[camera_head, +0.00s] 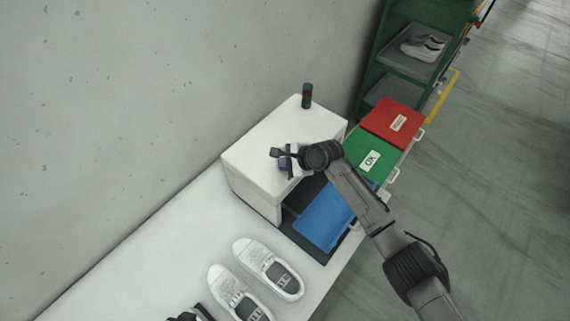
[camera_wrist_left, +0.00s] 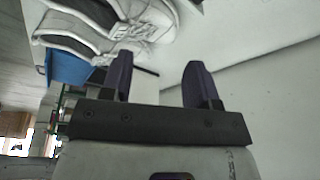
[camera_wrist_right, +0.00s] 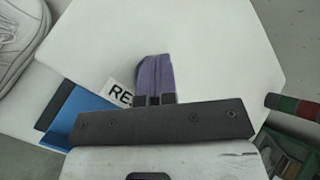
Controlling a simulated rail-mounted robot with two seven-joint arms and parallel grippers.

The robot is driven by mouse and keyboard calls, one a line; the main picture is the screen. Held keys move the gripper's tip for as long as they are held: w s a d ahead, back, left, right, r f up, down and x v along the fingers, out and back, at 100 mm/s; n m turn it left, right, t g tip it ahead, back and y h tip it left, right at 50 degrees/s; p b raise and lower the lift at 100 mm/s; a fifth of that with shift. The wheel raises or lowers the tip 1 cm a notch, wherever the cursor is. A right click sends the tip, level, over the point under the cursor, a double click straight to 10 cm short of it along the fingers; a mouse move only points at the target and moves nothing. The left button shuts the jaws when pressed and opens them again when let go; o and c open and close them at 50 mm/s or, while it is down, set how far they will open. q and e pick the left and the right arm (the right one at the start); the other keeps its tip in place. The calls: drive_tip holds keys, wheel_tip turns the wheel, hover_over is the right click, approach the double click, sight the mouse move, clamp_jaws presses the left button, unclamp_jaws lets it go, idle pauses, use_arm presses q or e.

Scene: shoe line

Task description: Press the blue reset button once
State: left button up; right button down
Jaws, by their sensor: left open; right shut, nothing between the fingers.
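The white box (camera_head: 265,150) stands on the white table. A white label reading "RE" (camera_wrist_right: 121,93) shows on its top in the right wrist view, partly covered by my right gripper. I cannot make out the blue reset button in any view. My right gripper (camera_wrist_right: 154,60) is shut and empty, its purple fingers over the box top beside the label; I cannot tell whether they touch anything. It also shows over the box in the head view (camera_head: 284,164). My left gripper (camera_wrist_left: 158,70) is open and empty near the white shoes (camera_wrist_left: 110,22).
Two white shoes (camera_head: 250,283) lie on the table. A dark red-and-green signal light (camera_head: 307,96) stands on the box's back corner. A green shelf (camera_head: 385,62) is behind.

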sight(285, 168)
drive_tip(key=shift+r+p, duration=0.8)
drive_tip(key=shift+p, duration=0.2)
drive_tip(key=shift+r, duration=0.1)
wheel_tip(285, 168, up, 5)
drive_tip(key=p, duration=0.6)
idle(0.4)
